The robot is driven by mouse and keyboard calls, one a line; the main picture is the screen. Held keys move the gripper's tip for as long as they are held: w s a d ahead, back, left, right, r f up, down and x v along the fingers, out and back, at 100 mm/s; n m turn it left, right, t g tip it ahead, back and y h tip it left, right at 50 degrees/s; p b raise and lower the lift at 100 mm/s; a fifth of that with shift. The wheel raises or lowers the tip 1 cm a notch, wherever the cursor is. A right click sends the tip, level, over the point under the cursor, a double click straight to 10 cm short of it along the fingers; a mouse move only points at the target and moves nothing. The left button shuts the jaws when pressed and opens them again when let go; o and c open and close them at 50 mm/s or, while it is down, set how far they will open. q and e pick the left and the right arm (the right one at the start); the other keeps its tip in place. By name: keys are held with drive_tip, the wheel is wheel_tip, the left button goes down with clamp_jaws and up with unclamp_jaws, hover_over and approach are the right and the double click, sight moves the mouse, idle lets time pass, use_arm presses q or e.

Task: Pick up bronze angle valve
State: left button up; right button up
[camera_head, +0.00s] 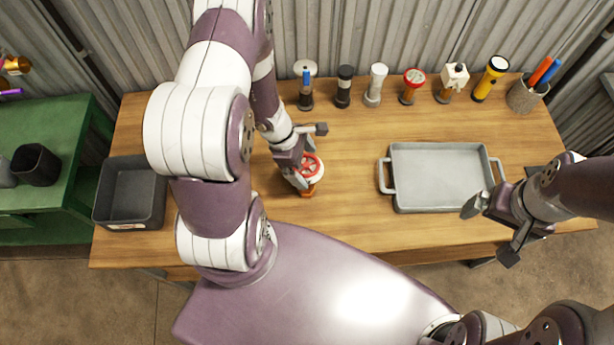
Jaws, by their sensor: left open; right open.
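An upright valve with a red handwheel, a pale rim and an orange-brown body (307,192), which looks like the bronze angle valve, stands on the wooden table (350,220) left of centre. My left gripper (308,155) is open right beside it, with its fingers at the valve's upper left. The fingers and wrist hide part of the valve, and I cannot tell whether they touch it. My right gripper (490,232) is open and empty near the front right of the table, by the tray's lower right corner.
A grey handled tray (440,203) lies empty on the right. A dark grey bin (130,217) sits at the left end. Several fittings and torches, including a yellow torch (490,78), line the back beside a pen cup (522,97). The table between valve and tray is clear.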

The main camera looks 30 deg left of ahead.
use_arm(q)
drive_tip(key=shift+x, duration=0.75)
drive_tip(key=c, duration=1.7)
drive_tip(key=shift+o, duration=0.2)
drive_tip(key=shift+w+r, duration=0.1)
